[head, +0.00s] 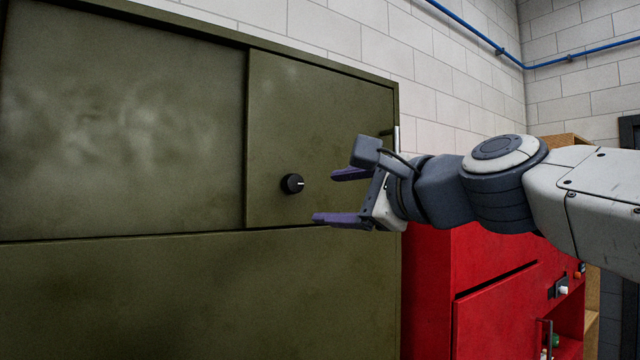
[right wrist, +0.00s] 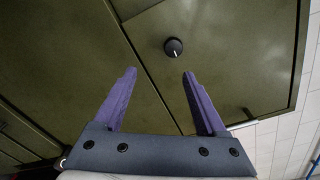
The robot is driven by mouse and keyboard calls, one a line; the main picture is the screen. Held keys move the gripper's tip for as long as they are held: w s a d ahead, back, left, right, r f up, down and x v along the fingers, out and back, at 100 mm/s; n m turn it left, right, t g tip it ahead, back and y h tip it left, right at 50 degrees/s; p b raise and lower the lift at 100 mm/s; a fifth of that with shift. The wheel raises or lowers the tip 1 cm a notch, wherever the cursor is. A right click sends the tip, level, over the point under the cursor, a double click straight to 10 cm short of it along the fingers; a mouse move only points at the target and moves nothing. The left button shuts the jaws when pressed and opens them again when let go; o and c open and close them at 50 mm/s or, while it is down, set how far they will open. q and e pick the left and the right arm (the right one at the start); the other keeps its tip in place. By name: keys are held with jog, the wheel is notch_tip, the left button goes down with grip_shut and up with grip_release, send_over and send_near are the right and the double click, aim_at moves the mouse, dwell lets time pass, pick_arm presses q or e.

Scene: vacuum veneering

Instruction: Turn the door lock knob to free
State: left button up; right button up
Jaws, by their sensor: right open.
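The door lock knob (head: 292,184) is a small round black knob with a white pointer mark. It sits on the olive-green cabinet door (head: 330,115), and in the head view the mark points to the right. The knob also shows in the right wrist view (right wrist: 173,47), ahead of the fingertips and toward the right finger. My right gripper (head: 330,196) is open and empty, with its purple fingers apart. In the head view it is to the right of the knob and apart from it. My left gripper is not in view.
A metal handle (head: 396,138) stands at the door's right edge, close to my right gripper. A red cabinet (head: 428,285) stands below my right arm. A wide green panel (head: 120,120) lies left of the door. A white block wall is behind.

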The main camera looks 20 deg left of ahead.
aim_at(296, 183)
jog(key=shift+m, duration=0.4)
jog(key=w+a+p, duration=0.1)
jog(key=w+a, duration=0.1)
jog(key=w+a+r+p, duration=0.1)
jog(key=a, duration=0.1)
jog(key=w+a+r+p, duration=0.1)
jog(key=w+a, duration=0.1)
jog(key=a, duration=0.1)
jog(key=shift+w+a+r, duration=0.1)
jog(key=shift+w+r, duration=0.1)
jog(key=shift+w, duration=0.1)
jog(key=shift+w+a+f+p, duration=0.1)
jog(key=shift+w+a+p, duration=0.25)
jog(key=shift+w+a, duration=0.1)
grip_shut()
